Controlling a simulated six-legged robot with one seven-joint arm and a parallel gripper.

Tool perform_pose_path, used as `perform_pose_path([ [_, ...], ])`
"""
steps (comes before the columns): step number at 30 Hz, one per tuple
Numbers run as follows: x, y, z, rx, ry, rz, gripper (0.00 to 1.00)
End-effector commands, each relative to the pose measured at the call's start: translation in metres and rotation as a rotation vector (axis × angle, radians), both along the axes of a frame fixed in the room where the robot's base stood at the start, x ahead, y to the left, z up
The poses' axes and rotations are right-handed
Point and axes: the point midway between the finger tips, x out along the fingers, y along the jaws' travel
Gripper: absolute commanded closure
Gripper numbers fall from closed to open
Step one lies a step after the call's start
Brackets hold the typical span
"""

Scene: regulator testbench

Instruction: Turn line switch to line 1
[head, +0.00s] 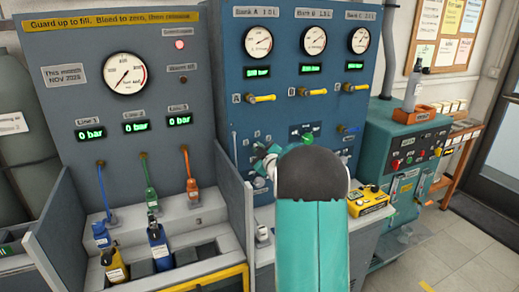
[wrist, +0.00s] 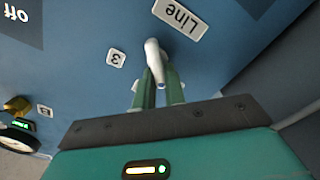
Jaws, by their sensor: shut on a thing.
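The line switch is a white lever (wrist: 155,60) on the blue panel in the wrist view. The "Line" label (wrist: 180,16) beside it appears upside down, and a "3" label (wrist: 116,57) is just left of the lever. A scrap of another white label shows left of my fingers; its number is hidden. My gripper (wrist: 160,94) has its green fingers closed on both sides of the lever's near end. I cannot tell which line the lever points to. In the head view my arm hides most of the switch.
An "off" plate (wrist: 20,12) and a gauge (wrist: 18,138) show at the left of the wrist view. A yellow box (head: 369,203) lies right of my arm.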

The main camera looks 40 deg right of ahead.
Motion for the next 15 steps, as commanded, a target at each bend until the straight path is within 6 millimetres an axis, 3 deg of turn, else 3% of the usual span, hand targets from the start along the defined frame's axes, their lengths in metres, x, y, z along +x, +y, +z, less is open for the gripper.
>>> perform_pose_path([
  [15,0.0005,0.002,-0.0042,-0.273,0.082,-0.001,1.0],
])
